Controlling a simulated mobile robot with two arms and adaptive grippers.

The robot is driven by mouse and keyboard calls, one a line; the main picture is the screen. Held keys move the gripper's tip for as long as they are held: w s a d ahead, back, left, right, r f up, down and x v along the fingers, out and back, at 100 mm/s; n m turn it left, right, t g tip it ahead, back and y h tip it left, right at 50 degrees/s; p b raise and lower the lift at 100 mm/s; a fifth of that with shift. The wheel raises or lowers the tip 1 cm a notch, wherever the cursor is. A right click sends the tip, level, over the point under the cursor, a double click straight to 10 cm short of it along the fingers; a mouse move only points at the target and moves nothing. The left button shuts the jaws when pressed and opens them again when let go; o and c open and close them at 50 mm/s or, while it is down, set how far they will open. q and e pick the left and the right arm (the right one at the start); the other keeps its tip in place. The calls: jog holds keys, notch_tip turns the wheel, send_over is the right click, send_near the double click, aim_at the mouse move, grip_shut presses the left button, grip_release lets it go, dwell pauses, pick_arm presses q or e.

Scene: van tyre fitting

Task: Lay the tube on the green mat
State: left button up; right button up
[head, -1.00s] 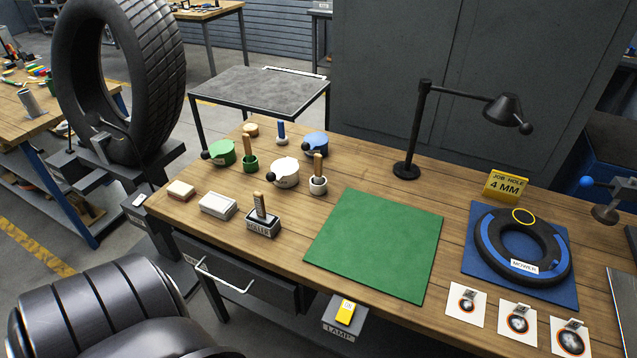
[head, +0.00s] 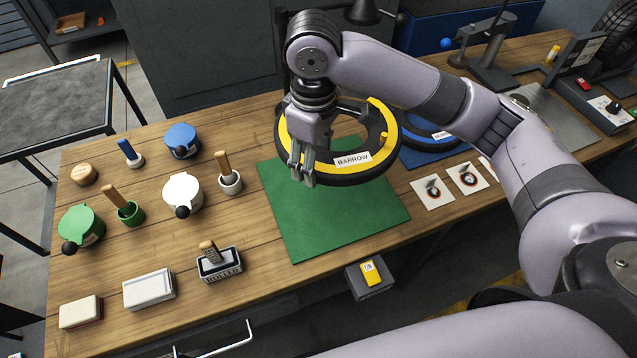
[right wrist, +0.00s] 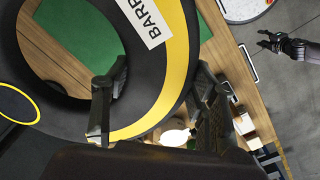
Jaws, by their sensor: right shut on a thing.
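The tube is a black ring with a yellow band and a white BARROW label (head: 384,170). It hangs above the back part of the green mat (head: 330,225), apart from it as far as I can tell. My right gripper (head: 303,172) is shut on the tube's left side in the head view. In the right wrist view the tube (right wrist: 175,80) passes between the two fingers of the right gripper (right wrist: 155,105), and a corner of the green mat (right wrist: 80,30) shows past it. A dark gripper, apparently my left one (right wrist: 285,44), shows at upper right there, too small to read.
A blue-banded tube (head: 432,130) lies on a blue mat (head: 420,158) behind my right arm. Photo cards (head: 433,193) lie right of the green mat. Pots, including a white one (head: 182,193), a roller stand (head: 220,265) and boxes (head: 150,290) stand left of it.

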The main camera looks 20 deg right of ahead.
jog(key=shift+s+r+n, duration=0.15)
jog(key=shift+n, duration=0.45)
jog(key=f, duration=0.3)
jog(key=shift+s+d+f, duration=0.15)
jog(key=shift+d+f, duration=0.05)
jog(key=shift+d, duration=0.05)
send_near(315, 220)
jog(key=shift+d+f+p, duration=0.2)
jog(key=shift+f+p, duration=0.25)
jog(key=shift+f, duration=0.4)
pick_arm(q)
jog(key=shift+s+d+r, duration=0.45)
jog(key=shift+s+d, duration=0.25)
jog(key=shift+s, duration=0.05)
jog(key=shift+s+d+r, duration=0.4)
jog(key=shift+s+d, duration=0.3)
pick_arm(e)
jog(key=shift+f, duration=2.45)
jog(key=o, duration=1)
jog(key=shift+f+p, duration=0.15)
jog(key=shift+p, duration=0.15)
jog(key=shift+c, duration=0.2)
pick_arm(q)
jog(key=shift+a, duration=0.25)
pick_arm(e)
jog(key=o, duration=0.5)
